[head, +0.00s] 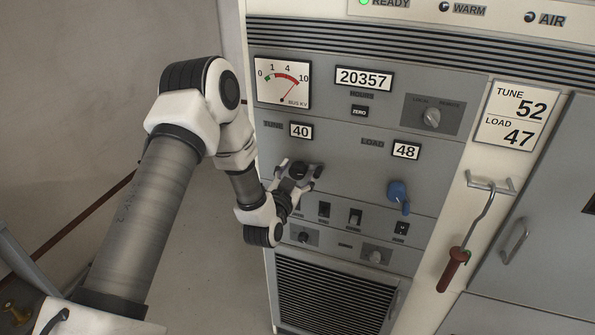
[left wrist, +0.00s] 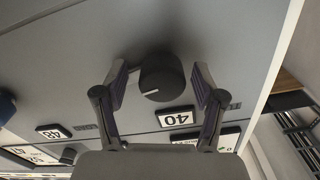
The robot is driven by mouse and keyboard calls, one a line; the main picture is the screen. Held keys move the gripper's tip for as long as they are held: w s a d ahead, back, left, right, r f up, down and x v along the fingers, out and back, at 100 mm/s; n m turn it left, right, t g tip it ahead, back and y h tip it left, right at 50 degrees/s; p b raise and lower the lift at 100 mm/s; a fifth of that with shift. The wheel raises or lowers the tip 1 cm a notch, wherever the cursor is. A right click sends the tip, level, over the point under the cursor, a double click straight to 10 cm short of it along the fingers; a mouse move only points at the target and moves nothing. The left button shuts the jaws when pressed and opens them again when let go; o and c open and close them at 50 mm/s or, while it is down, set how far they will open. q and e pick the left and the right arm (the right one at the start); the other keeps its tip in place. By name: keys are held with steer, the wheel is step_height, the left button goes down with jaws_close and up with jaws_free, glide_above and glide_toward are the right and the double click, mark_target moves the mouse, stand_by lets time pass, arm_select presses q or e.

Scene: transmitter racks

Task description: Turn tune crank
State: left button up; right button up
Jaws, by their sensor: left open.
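The tune crank is a dark round knob (head: 299,170) below the TUNE counter (head: 300,131), which reads 40. In the left wrist view the knob (left wrist: 161,76) shows a pale pointer line and sits between the spread fingers. My left gripper (head: 298,172) is open around the knob, with a finger on each side; I cannot tell whether either finger touches it. The TUNE counter also shows upside down in the left wrist view (left wrist: 175,118). A card (head: 517,116) on the right reads TUNE 52 and LOAD 47. My right gripper is not in view.
A blue load crank (head: 398,195) sits to the right under the LOAD counter (head: 406,150), which reads 48. Small switches (head: 355,216) line the panel below. A red-handled hook (head: 453,268) hangs at the right. A meter (head: 283,83) is above.

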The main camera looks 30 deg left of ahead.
arm_select(q)
steer(key=c, duration=0.4)
steer(key=shift+s+a, duration=0.1)
steer(key=c, duration=0.7)
steer(key=shift+f+b, duration=0.1)
steer(key=shift+b, duration=0.2)
steer(key=shift+c, duration=0.2)
steer(key=n+b, duration=0.4)
steer(key=shift+f, duration=0.2)
steer(key=shift+r+n, duration=0.2)
steer(key=shift+n, duration=0.1)
steer(key=shift+r, duration=0.1)
steer(key=o, duration=1.1)
steer(key=shift+o, duration=0.2)
